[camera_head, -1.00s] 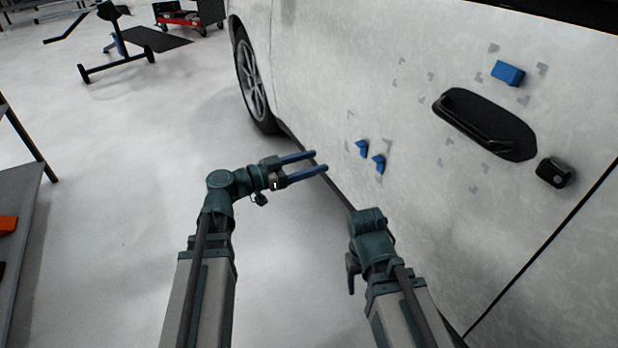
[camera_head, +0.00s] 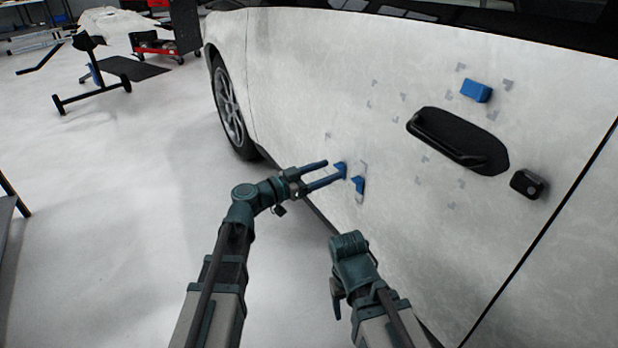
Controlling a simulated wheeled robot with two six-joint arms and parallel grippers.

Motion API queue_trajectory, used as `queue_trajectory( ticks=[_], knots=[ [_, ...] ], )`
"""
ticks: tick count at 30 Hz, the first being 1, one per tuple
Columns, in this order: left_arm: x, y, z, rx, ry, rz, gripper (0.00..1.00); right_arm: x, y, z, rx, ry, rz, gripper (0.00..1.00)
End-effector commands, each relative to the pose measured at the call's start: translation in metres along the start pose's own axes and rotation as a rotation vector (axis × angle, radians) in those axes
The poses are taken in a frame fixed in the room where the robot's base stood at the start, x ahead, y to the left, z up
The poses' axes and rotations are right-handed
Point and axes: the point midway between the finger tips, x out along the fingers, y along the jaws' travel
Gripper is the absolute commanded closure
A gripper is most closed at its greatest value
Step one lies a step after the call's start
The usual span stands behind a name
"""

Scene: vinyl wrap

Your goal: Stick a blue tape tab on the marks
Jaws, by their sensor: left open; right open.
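A blue block (camera_head: 476,91) sits on the door above the black door handle (camera_head: 450,140). A black lock piece (camera_head: 527,184) is to the handle's right. The front wheel (camera_head: 229,108), a black stand (camera_head: 92,85) and a red cart (camera_head: 155,45) are at the left. Floor between is clear.

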Motion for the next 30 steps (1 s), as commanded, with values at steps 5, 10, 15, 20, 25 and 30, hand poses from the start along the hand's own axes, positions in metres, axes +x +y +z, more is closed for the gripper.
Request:
queue_trajectory(
  ticks=[5,10,15,20,25,30],
  knots=[
    [0.020,-0.001,0.000,0.000,0.000,0.001,0.34,0.000,0.000,0.000,0.000,0.000,0.000,0.36],
    [0.026,0.000,0.000,0.000,0.000,0.000,0.34,0.000,0.000,0.000,0.000,0.000,0.000,0.36],
    [0.027,0.000,0.000,0.000,0.000,0.000,0.34,0.000,0.000,0.000,0.000,0.000,0.000,0.36],
    [0.027,0.000,0.000,0.000,0.000,0.000,0.41,0.000,0.000,0.000,0.000,0.000,0.000,0.36],
    [0.026,0.000,0.000,0.000,0.000,0.000,0.72,0.000,0.000,0.000,0.000,0.000,0.000,0.36],
    [0.026,0.000,0.000,0.000,0.000,0.000,1.00,0.000,0.000,0.000,0.000,0.000,0.000,0.36]
  ],
)
